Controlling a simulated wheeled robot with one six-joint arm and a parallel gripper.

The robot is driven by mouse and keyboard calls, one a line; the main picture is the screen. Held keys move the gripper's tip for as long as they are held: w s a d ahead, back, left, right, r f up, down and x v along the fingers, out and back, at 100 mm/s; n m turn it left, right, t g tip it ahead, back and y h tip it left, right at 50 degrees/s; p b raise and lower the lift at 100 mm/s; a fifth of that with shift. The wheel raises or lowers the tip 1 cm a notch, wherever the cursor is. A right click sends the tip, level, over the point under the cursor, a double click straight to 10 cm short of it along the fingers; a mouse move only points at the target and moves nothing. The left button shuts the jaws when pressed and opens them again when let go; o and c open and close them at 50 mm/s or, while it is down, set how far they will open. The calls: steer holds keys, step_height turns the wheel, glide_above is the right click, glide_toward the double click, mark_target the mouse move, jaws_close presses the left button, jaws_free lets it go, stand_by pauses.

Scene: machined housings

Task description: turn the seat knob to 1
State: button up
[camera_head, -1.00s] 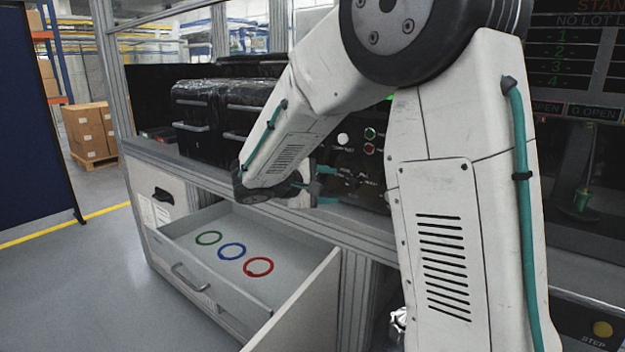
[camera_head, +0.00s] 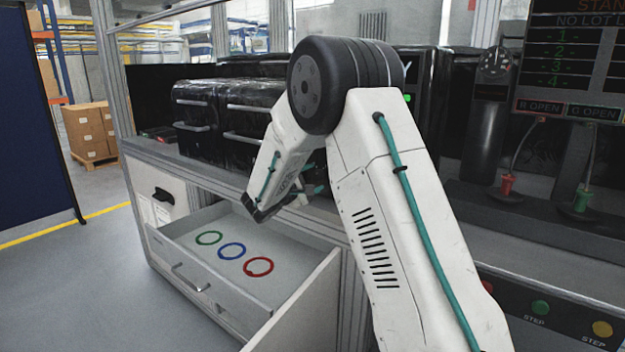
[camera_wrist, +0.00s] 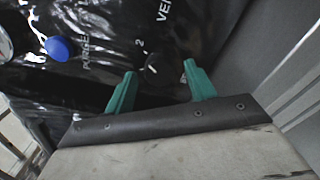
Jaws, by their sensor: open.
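In the wrist view, a dark round knob (camera_wrist: 153,72) with a light mark sits on a glossy black panel (camera_wrist: 105,30), close to a printed "2". I cannot read a "SEAT" label or a "1" there. My gripper (camera_wrist: 160,78) is open, its two green fingers apart on either side of the knob in the picture. I cannot tell whether they touch it; nothing is visibly held. In the head view my arm hides the panel and most of my gripper (camera_head: 314,191).
A blue button (camera_wrist: 59,48) by the word "PURGE" and a white gauge (camera_wrist: 3,45) lie left on the panel. An open drawer (camera_head: 180,240) with green, blue and red rings juts out below. Black cases (camera_head: 200,105) stand on the bench; step buttons (camera_head: 540,307) are at lower right.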

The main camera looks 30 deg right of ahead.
steer(key=shift+d, duration=0.2)
steer(key=c, duration=1)
steer(key=shift+o, duration=0.2)
steer(key=shift+n, duration=0.4)
steer(key=n, duration=0.4)
steer(key=shift+n, duration=0.4)
steer(key=n, duration=0.6)
steer(key=shift+n, duration=0.3)
